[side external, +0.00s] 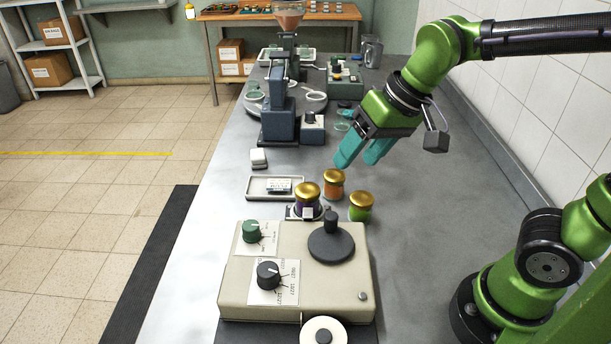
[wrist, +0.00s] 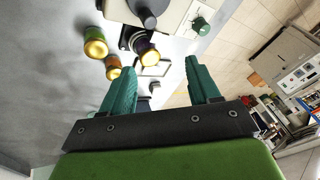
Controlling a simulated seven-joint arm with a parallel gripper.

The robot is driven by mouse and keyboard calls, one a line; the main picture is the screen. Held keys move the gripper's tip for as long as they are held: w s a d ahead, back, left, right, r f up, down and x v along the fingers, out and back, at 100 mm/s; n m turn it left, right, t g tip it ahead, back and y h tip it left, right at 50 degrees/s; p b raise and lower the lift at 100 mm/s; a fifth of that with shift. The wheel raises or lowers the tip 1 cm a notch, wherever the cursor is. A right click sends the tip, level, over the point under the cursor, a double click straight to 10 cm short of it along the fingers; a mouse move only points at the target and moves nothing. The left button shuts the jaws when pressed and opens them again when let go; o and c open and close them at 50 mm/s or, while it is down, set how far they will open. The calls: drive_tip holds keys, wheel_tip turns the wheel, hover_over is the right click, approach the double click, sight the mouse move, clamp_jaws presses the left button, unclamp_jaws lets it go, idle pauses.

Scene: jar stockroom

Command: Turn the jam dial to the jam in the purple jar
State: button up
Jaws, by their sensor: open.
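The beige machine (side external: 235,297) at the front of the bench carries a green dial (side external: 251,231) and a black dial (side external: 268,273), each on a white label plate. The print is too small to read, so I cannot tell which is the jam dial. The purple jar (side external: 308,200) with a gold lid stands at the machine's back edge; it also shows in the wrist view (wrist: 147,53). My gripper (side external: 362,157) is open and empty, above the bench behind the jars. In the wrist view the green dial (wrist: 201,27) lies beyond the fingertips.
An orange jar (side external: 333,186) and a green jar (side external: 360,209), both gold-lidded, stand beside the purple one. A black knob on a round disc (side external: 331,243) tops the machine. A tray (side external: 262,195) lies behind it. The bench right of the jars is clear.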

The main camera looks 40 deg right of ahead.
drive_tip(key=w+a+g, duration=0.3)
drive_tip(key=w+a, duration=0.4)
drive_tip(key=w, duration=0.1)
drive_tip(key=m+g+h, duration=0.2)
drive_tip(key=m+h, duration=0.1)
drive_tip(key=m, duration=0.1)
hover_over(250, 224)
wheel_tip(250, 224, down, 16)
drive_tip(key=shift+c, duration=0.4)
drive_tip(key=c, duration=1)
